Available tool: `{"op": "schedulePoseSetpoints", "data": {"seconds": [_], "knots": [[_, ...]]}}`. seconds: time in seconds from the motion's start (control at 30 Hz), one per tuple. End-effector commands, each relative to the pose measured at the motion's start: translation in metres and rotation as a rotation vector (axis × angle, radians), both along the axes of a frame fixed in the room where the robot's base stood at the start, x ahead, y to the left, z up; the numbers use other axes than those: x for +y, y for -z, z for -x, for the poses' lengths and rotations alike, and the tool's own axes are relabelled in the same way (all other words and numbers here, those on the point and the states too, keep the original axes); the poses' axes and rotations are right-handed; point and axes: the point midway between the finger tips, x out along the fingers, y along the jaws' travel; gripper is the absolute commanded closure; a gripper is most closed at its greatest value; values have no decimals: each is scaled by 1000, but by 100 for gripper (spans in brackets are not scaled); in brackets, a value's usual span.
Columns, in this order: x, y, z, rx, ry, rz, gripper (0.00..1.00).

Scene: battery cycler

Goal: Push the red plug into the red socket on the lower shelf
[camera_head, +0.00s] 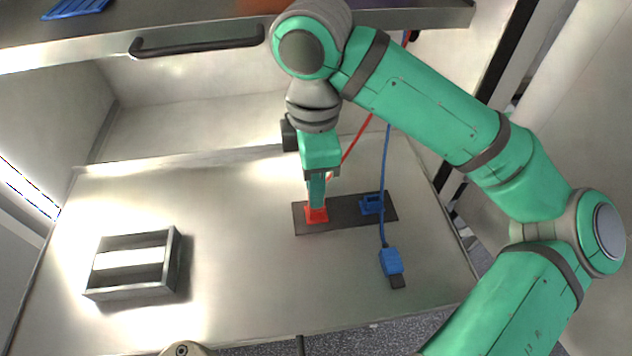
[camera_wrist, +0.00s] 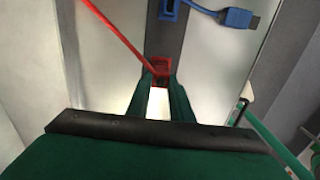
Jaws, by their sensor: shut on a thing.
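My gripper (camera_head: 317,200) is over the left end of the dark base strip (camera_head: 346,219) on the lower shelf. It is shut on the red plug, which is mostly hidden by the fingers and the socket; in the wrist view the plug (camera_wrist: 160,80) shows between the fingertips. A red cable (camera_wrist: 118,32) runs up from it. The red socket (camera_head: 316,215) shows directly below the fingertips in the head view. The plug is at the socket, but I cannot tell how deep it sits.
A blue socket (camera_head: 371,203) is on the same strip to the right. A blue plug (camera_head: 391,261) with its blue cable (camera_head: 385,180) lies to the front right. An open metal tray (camera_head: 174,262) stands at the left. An upper shelf with a dark handle (camera_head: 197,41) overhangs the back.

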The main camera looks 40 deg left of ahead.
Motion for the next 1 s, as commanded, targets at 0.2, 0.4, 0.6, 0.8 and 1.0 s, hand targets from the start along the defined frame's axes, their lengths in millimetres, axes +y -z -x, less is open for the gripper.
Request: {"op": "schedulePoseSetpoints", "data": {"seconds": [0.2,0.4,0.6,0.8,1.0], "knots": [[0,3,0,0,0,0,100],[0,3,0,-1,0,-1,100],[0,3,0,-1,0,-1,58],[0,2,0,-1,0,-1,58],[0,-16,-1,-3,1,-1,58]]}}
